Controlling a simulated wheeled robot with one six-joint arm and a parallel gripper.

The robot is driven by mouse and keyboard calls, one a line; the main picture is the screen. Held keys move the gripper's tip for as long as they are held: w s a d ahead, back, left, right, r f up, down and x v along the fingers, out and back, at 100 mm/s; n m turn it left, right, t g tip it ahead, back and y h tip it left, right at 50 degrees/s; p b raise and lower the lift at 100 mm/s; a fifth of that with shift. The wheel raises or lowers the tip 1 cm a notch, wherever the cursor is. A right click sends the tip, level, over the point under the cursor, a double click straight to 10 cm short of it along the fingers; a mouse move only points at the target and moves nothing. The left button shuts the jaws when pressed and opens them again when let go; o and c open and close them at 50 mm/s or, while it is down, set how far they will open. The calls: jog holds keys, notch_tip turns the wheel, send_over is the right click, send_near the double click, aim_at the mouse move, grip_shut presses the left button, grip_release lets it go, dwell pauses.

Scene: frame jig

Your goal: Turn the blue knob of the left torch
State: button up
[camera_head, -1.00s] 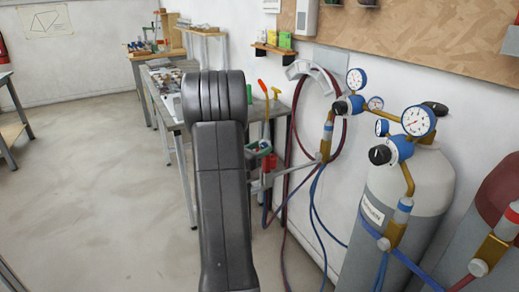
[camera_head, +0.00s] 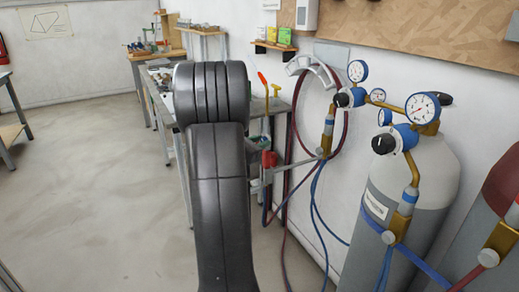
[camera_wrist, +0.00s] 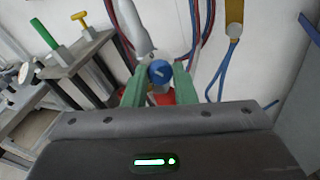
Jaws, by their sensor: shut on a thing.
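In the wrist view, a round blue knob (camera_wrist: 159,71) with a lighter mark on its face sits at the lower end of a pale grey torch body (camera_wrist: 133,28). My gripper (camera_wrist: 159,83) has green fingers, one on each side of the knob, and is shut on it. A red part shows below the knob, partly hidden by the gripper body. In the head view, my arm hides the gripper, the knob and most of the torch area. No second torch can be made out clearly.
A metal bench (camera_head: 170,90) stands behind my arm. Gas regulators with gauges (camera_head: 422,107) and a grey cylinder (camera_head: 420,185) stand to the right. Hoses (camera_head: 318,205) hang along the wall. Upright green (camera_wrist: 43,32) and yellow (camera_wrist: 83,27) handles stand left of the torch. Open floor lies left.

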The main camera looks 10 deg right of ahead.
jog(key=shift+s+d+r+m+y+b, duration=0.1)
jog(key=shift+m+y+b, duration=0.65)
jog(key=shift+m+b, duration=0.6)
jog(key=shift+d+r+m+y+b, duration=0.1)
jog(key=shift+m+y+b, duration=0.75)
jog(key=shift+b, duration=0.85)
jog(key=o, duration=1)
jog(key=p+v, duration=0.1)
jog(key=v, duration=1.3)
jog(key=shift+p, duration=0.35)
